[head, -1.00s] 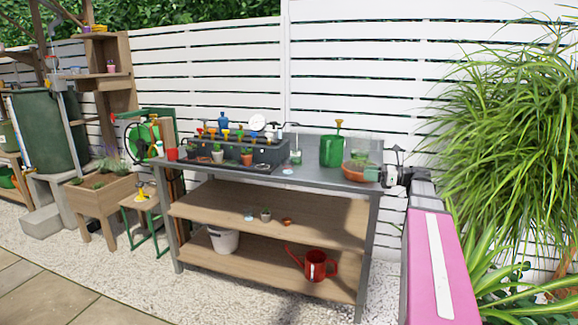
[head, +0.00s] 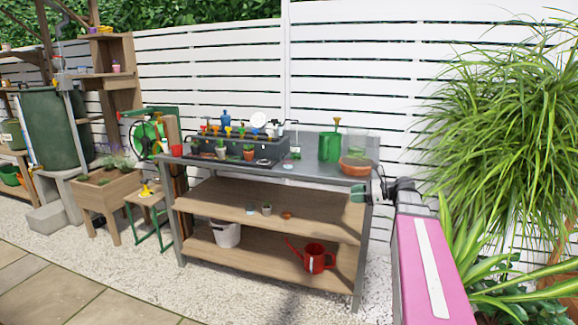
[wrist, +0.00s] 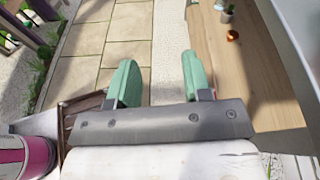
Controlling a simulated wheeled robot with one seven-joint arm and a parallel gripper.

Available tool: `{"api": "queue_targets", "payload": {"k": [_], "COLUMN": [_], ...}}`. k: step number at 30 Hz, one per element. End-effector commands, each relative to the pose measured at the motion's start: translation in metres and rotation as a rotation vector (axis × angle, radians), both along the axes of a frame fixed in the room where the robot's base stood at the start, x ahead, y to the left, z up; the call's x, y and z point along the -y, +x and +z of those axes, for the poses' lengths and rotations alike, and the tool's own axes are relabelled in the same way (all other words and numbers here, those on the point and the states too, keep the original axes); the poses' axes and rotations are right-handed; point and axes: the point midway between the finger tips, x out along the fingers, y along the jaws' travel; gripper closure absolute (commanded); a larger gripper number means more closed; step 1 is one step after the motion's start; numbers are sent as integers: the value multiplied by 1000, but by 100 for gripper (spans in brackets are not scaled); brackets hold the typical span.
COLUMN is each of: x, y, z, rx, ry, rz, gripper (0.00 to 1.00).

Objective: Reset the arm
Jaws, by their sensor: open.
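My gripper (head: 358,193) is at the right end of the potting bench (head: 300,171), in front of its right side and a little below the worktop. In the wrist view my gripper (wrist: 158,85) shows two green fingers held apart, with nothing between them. Beyond the fingers lie the paving (wrist: 110,50) and a strip of pale gravel. The bench's wooden shelf (wrist: 220,70) is to the right of the fingers. My pink arm reaches in from the lower right in the head view.
A terracotta bowl (head: 355,166) and a green canister (head: 329,147) stand on the worktop near my gripper. A red watering can (head: 318,258) and a white bucket (head: 226,235) are on the lower shelf. A large grassy plant (head: 505,130) is at the right.

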Motion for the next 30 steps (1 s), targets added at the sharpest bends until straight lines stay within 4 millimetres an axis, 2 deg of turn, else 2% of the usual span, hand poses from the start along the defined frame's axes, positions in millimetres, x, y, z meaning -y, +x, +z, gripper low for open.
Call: {"api": "queue_targets", "payload": {"k": [5,8,12,18,21,25,27,30], "x": [-27,-44,-64,-73,-71,-66,-64,-64], "y": [-19,-35,-69,-122,-143,-160,-165,-165], "z": [-53,-92,-155,-226,-249,-265,-270,-270], "rx": [87,166,315,548,650,746,776,776], "ry": [-207,-370,-650,-997,-1114,-1202,-1226,-1226], "rz": [74,160,374,811,1046,1290,1376,1376], "gripper": [55,55,55,55,55,55,55,55]}}
